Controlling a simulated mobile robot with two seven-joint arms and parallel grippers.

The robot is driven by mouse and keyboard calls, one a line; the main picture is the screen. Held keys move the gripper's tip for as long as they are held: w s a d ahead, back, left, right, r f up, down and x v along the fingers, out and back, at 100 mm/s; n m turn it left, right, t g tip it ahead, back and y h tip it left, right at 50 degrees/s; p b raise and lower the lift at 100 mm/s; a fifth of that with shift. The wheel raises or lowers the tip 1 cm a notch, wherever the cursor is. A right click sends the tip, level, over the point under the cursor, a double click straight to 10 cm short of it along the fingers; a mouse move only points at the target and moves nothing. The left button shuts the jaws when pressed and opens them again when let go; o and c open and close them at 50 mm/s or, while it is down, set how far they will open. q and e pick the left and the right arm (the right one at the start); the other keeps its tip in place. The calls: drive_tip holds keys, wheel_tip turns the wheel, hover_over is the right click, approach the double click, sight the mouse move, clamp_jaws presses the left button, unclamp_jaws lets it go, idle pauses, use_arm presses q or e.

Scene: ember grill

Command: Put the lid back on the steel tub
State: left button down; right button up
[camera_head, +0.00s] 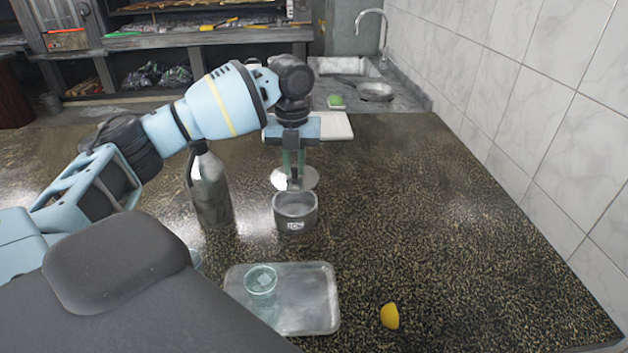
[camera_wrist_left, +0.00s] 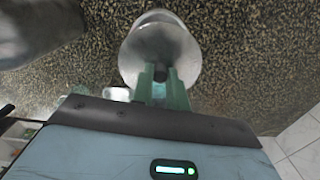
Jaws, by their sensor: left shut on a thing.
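The steel tub (camera_head: 296,215) is a small round grey tub with an "ICE" label, standing upright on the dark speckled counter. Its top is open in the head view. My left gripper (camera_head: 294,172) points down and is shut on the knob of the lid (camera_head: 309,179), a pale shiny disc. The lid appears just behind and above the tub's rim; its exact height is hard to tell. In the left wrist view the lid (camera_wrist_left: 158,38) shows as a round metal disc with its dark knob between the green fingertips (camera_wrist_left: 161,78). My right gripper is not in view.
A steel bottle (camera_head: 211,190) stands close left of the tub. In front lie a metal tray (camera_head: 318,318) with a clear glass (camera_head: 261,283) on it, and a lemon piece (camera_head: 390,316). A white board (camera_head: 338,127) lies behind. The counter to the right is clear up to the tiled wall.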

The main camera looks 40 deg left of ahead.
sight(294, 181)
use_arm(q)
drive_tip(key=shift+w+a+r, duration=0.1)
drive_tip(key=shift+a, duration=0.25)
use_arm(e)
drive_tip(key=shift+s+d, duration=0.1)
use_arm(q)
drive_tip(key=shift+f+b, duration=0.75)
drive_tip(key=shift+f, duration=2.45)
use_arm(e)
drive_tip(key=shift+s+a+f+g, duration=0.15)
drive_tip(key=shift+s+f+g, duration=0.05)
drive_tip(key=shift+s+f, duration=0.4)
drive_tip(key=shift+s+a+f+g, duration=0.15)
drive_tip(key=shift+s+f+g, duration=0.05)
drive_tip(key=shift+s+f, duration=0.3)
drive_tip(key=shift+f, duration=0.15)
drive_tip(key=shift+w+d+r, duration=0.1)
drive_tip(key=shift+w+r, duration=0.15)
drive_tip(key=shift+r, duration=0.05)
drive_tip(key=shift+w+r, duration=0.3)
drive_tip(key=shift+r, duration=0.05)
